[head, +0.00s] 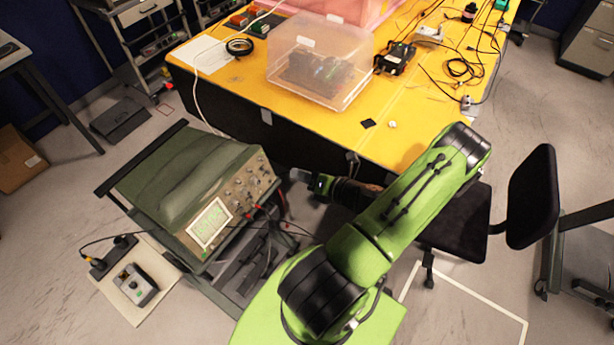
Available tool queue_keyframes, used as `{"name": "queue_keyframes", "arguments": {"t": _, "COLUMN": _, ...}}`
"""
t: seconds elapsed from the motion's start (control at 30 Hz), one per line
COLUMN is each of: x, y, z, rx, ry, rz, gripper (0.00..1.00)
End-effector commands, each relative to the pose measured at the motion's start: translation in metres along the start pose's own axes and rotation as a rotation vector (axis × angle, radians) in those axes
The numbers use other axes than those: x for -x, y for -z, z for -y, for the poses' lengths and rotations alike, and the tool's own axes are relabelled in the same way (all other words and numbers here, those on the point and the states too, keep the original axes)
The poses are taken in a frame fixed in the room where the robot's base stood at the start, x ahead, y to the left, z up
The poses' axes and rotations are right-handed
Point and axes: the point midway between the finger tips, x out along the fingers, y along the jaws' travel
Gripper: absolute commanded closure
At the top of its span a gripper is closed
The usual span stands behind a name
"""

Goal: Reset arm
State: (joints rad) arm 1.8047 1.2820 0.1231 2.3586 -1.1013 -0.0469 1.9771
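My green and black arm reaches up from the bottom of the head view, bends at the upper right, and folds back left under its own link. My gripper (300,175) is at the left end of the folded part, between the oscilloscope (200,190) and the front edge of the yellow table (420,120). It is small and dark in this view, and I cannot tell whether its fingers are open or shut. I see nothing clearly held in it.
The oscilloscope stands on a dark cart left of my gripper. A clear plastic box (325,60) sits on the yellow table, with cables and a black device (394,57) to its right. A black chair (533,197) stands at the right. Open floor lies at the lower right.

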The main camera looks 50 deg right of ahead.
Motion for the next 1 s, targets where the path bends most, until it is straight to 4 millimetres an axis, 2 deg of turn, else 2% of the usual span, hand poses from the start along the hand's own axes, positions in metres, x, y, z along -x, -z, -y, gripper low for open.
{"name": "queue_keyframes", "arguments": {"t": 0.1, "x": 0.014, "y": 0.000, "z": 0.000, "rx": 0.001, "ry": 0.002, "rz": 0.001, "gripper": 0.75}}
{"name": "queue_keyframes", "arguments": {"t": 0.2, "x": 0.017, "y": 0.000, "z": 0.000, "rx": 0.000, "ry": -0.001, "rz": -0.001, "gripper": 0.75}}
{"name": "queue_keyframes", "arguments": {"t": 0.77, "x": 0.015, "y": 0.000, "z": -0.002, "rx": 0.019, "ry": -0.004, "rz": -0.012, "gripper": 0.75}}
{"name": "queue_keyframes", "arguments": {"t": 0.87, "x": 0.006, "y": 0.004, "z": -0.024, "rx": 0.209, "ry": -0.039, "rz": -0.126, "gripper": 0.75}}
{"name": "queue_keyframes", "arguments": {"t": 0.97, "x": -0.007, "y": 0.015, "z": -0.066, "rx": 0.611, "ry": -0.139, "rz": -0.349, "gripper": 0.75}}
{"name": "queue_keyframes", "arguments": {"t": 1.0, "x": -0.010, "y": 0.022, "z": -0.083, "rx": 0.792, "ry": -0.193, "rz": -0.443, "gripper": 0.75}}
